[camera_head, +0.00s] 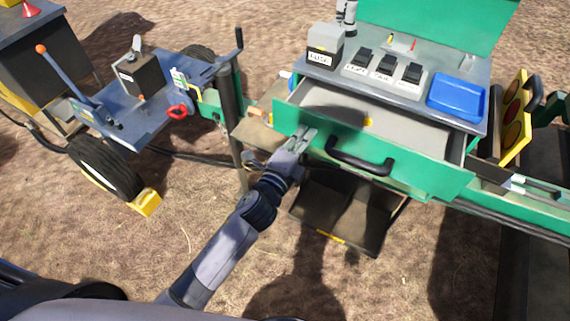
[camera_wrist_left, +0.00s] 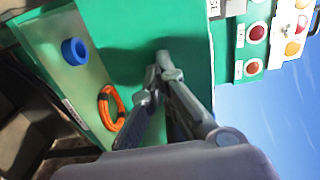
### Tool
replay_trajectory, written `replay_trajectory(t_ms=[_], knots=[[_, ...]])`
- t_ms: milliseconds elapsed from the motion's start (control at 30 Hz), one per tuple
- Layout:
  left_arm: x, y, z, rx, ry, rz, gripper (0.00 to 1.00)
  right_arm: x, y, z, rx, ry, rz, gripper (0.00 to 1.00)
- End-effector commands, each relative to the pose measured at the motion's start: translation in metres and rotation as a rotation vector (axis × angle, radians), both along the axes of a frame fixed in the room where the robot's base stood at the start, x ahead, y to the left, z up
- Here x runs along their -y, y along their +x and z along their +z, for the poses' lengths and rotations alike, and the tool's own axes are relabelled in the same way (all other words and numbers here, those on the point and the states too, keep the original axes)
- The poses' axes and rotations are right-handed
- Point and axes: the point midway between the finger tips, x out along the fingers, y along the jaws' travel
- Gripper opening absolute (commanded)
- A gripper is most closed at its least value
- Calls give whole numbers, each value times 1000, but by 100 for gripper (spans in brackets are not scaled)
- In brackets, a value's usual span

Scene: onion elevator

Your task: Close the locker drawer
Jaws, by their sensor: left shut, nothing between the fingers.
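The green locker drawer (camera_head: 395,168) is pulled out below the control top in the head view, with its grey inside showing. A black bar handle (camera_head: 358,160) is on its front. My left gripper (camera_head: 304,136) is shut and empty, with its tips at the drawer front, left of the handle. In the left wrist view the shut fingers (camera_wrist_left: 160,65) point at a green surface (camera_wrist_left: 140,30). I cannot tell whether they touch it. My right gripper does not show in either view.
A blue tray (camera_head: 457,97) and several labelled switches (camera_head: 385,68) are on the top above the drawer. A dark open bin (camera_head: 345,215) is below. A blue cart (camera_head: 140,95) with a wheel stands left. The wrist view shows an orange ring (camera_wrist_left: 111,107) and a blue ring (camera_wrist_left: 75,51).

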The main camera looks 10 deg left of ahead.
Motion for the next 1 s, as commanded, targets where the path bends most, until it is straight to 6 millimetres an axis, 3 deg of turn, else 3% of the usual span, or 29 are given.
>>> replay_trajectory(t_ms=[200,400,633,1000], knots=[[15,52,-2,1,0,0,0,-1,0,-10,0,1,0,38],[25,84,-2,0,-2,-1,0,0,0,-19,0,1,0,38],[30,103,-1,0,-1,-1,0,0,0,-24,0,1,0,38],[31,108,2,3,-2,0,0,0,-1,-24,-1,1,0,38]])
